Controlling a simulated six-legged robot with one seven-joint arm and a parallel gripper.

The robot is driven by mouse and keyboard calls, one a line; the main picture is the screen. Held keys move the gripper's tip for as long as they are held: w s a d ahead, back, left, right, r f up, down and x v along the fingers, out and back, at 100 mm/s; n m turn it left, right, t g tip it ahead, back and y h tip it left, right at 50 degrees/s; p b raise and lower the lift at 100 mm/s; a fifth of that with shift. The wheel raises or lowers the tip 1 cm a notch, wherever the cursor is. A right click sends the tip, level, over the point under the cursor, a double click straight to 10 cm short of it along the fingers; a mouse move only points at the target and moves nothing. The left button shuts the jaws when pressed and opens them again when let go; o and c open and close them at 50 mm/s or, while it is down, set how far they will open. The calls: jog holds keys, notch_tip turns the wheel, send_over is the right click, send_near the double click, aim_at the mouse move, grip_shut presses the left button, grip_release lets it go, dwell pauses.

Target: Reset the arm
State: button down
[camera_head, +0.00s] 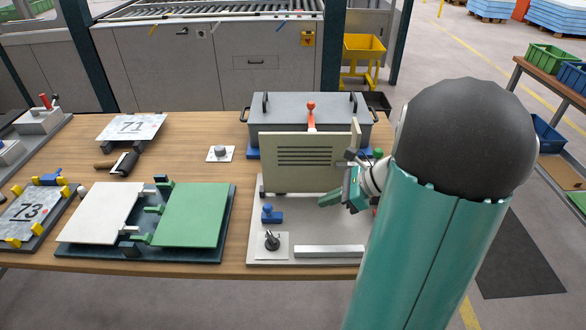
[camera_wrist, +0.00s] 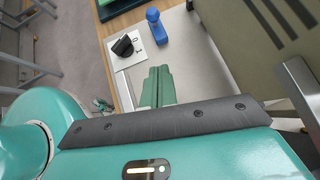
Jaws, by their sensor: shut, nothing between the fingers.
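My gripper (camera_head: 330,199) is at the end of my teal arm, in front of the upright beige panel with slots (camera_head: 287,163), above the light grey base plate (camera_head: 330,225). Its green fingers are together with nothing between them; they also show in the wrist view (camera_wrist: 158,87). My arm's large dark joint and teal link cover the right part of the bench in the head view. The slotted panel (camera_wrist: 285,35) stands close on the right in the wrist view. I cannot tell whether the gripper touches anything.
A black knob (camera_head: 271,241) and a blue block (camera_head: 268,214) stand on the base plate's left. A grey lidded box (camera_head: 305,108) is behind the panel. White and green plates (camera_head: 193,214) lie left. Bare wooden bench (camera_head: 195,180) shows between the fixtures.

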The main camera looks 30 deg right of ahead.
jog(key=s+a+r+n+h, duration=0.2)
jog(key=a+r+n, duration=0.2)
jog(key=a+n, duration=0.4)
jog(key=s+a+r+n+g+h, duration=0.1)
jog(key=s+a+r+n+h, duration=0.1)
jog(key=a+n, duration=0.5)
jog(key=s+a+r+n+h, duration=0.3)
jog(key=a+r+n, duration=0.3)
jog(key=n, duration=0.6)
jog(key=s+a, duration=0.1)
jog(key=a, duration=0.1)
jog(key=shift+a+r+g, duration=0.3)
jog(key=shift+a+r, duration=0.05)
